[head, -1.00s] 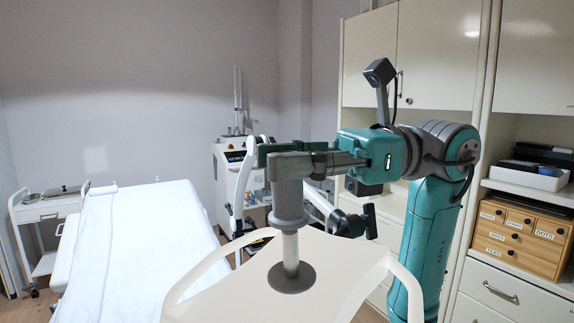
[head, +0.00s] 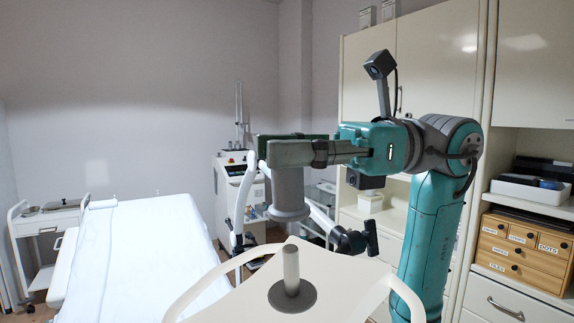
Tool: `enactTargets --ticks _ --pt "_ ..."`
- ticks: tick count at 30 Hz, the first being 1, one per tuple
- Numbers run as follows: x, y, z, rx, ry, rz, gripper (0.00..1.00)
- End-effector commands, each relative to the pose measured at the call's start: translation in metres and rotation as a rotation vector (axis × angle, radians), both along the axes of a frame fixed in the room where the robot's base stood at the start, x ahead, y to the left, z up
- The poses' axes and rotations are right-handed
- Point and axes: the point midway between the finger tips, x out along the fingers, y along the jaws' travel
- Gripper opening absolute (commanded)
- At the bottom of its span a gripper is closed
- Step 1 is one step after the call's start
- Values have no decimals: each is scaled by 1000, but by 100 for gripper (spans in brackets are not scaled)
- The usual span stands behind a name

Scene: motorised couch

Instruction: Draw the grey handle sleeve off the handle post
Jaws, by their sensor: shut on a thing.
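The grey handle sleeve (head: 289,197) hangs upright from my gripper (head: 290,153) in the head view. The gripper is shut on the sleeve's upper part, and its near finger hides that part. The pale handle post (head: 291,268) stands upright on a dark round base (head: 292,295) on the white cart top. The post's top is bare and visible. The sleeve's lower end is above the post top, with a gap between them in the picture, so the sleeve is off the post.
White rails (head: 222,272) curve around the cart top (head: 330,270). A couch with a white cover (head: 140,250) is at the left. A white machine on a cart (head: 232,190) stands behind. Cabinets and a wooden drawer box (head: 520,250) are at the right.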

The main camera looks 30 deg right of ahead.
Motion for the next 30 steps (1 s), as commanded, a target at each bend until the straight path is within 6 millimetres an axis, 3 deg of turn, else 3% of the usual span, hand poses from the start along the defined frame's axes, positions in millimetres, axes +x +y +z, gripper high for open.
enactTargets --ticks 15,30 --pt "0 0 44 -1 -2 0 0" --pt "0 0 49 0 0 0 0"
